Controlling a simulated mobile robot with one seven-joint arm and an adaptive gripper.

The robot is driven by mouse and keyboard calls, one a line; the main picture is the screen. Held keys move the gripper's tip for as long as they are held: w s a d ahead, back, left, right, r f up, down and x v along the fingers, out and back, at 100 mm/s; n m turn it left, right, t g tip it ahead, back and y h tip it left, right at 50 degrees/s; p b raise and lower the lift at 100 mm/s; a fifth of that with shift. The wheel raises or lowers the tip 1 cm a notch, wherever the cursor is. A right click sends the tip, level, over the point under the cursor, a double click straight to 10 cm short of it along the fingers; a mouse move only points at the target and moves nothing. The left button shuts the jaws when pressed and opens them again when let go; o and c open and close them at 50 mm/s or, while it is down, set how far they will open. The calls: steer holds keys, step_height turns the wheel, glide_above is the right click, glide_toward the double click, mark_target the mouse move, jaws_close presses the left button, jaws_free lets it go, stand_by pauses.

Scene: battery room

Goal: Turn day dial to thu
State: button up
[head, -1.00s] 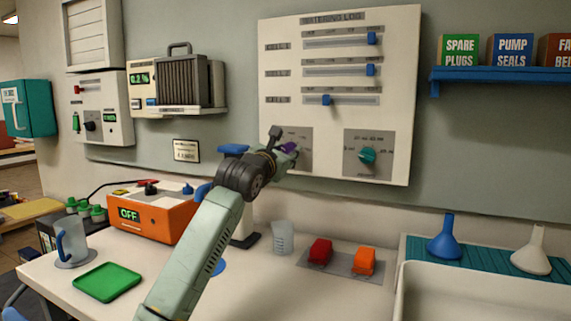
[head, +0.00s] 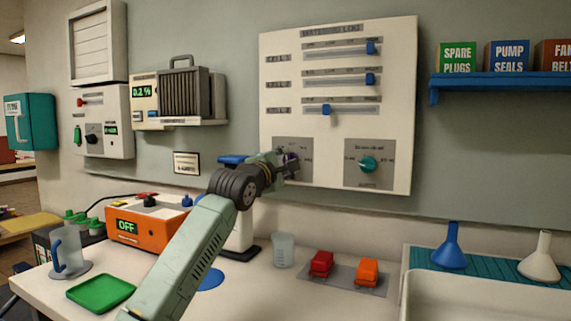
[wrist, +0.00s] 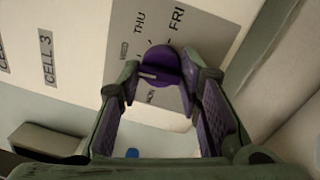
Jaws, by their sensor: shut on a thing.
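The purple day dial (wrist: 163,62) sits on a grey plate on the wall panel. In the wrist view, THU (wrist: 139,22) and FRI (wrist: 176,18) are printed above it, with smaller labels to its left and below. A short white mark on the dial lies toward the picture's left, on the side of the small labels; the exact day it meets is unclear. My gripper (wrist: 167,74) is shut on the dial, one finger at each side. In the head view my gripper (head: 284,164) covers most of the dial and its plate.
A teal dial (head: 368,164) is on the same white panel (head: 340,130), right of my gripper, with several blue sliders above. Below, a clear beaker (head: 284,249), a red switch (head: 321,264) and an orange switch (head: 367,272) stand on the counter. An orange box (head: 150,225) is at left.

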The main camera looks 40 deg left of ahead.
steer(key=shift+f+m+h+p, duration=0.2)
steer(key=shift+m+p, duration=0.5)
steer(key=shift+m, duration=1.95)
steer(key=shift+r+m+h+p, duration=0.1)
steer(key=shift+m+h+p, duration=0.4)
steer(key=shift+m, duration=2.15)
steer(key=shift+f, duration=0.1)
steer(key=o, duration=1.1)
steer(key=shift+o, duration=0.2)
steer(key=shift+s, duration=0.15)
steer(key=s+d, duration=0.2)
steer(key=s, duration=0.9)
steer(key=shift+s+f, duration=0.15)
steer(key=shift+s, duration=0.1)
